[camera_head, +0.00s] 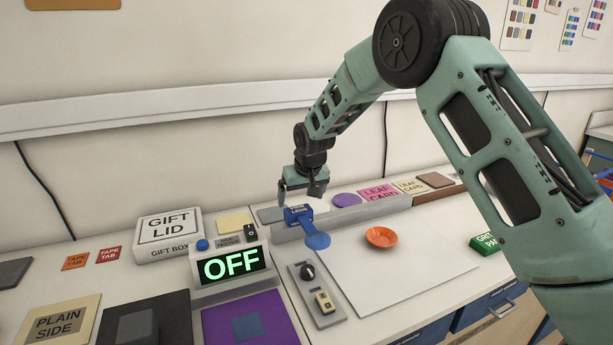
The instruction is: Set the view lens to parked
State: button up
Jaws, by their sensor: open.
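A blue fitting (300,213) with a small label sits on the grey rail behind the white board. A blue arm runs from it to a round blue disc (318,241) that hangs out to the front right. This looks like the view lens, but the label is too small to read. My gripper (303,196) points down just above and behind the blue fitting, with its fingers spread and nothing between them. I cannot tell whether a finger touches the fitting.
A display reading OFF (232,264) stands at front left, with a gift box (168,236) behind it. A panel with a black knob (308,271) and beige switch (324,302) lies in front. An orange dish (381,237) rests on the white board (400,272), otherwise mostly clear.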

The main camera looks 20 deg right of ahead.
jog(key=b+v, duration=0.1)
jog(key=v, duration=0.9)
jog(key=shift+r, duration=0.15)
jog(key=shift+s, duration=0.15)
jog(key=s+a+n+g+y, duration=0.1)
jog(key=s+a, duration=0.3)
jog(key=s, duration=0.3)
jog(key=s+a+n+g, duration=0.1)
jog(key=s+a+n, duration=0.1)
jog(key=s+a, duration=0.45)
jog(key=s+a+n+y, duration=0.1)
jog(key=s+a, duration=0.1)
jog(key=s, duration=0.6)
jog(key=s+f+n+g+h, duration=0.1)
jog(key=s+f+n+g, duration=0.1)
jog(key=s, duration=1.9)
notch_tip(320, 180, down, 2)
jog(key=shift+s+d+f+n+h, duration=0.25)
jog(key=shift+d+n, duration=0.2)
jog(key=shift+n, duration=0.25)
jog(key=shift+w, duration=0.1)
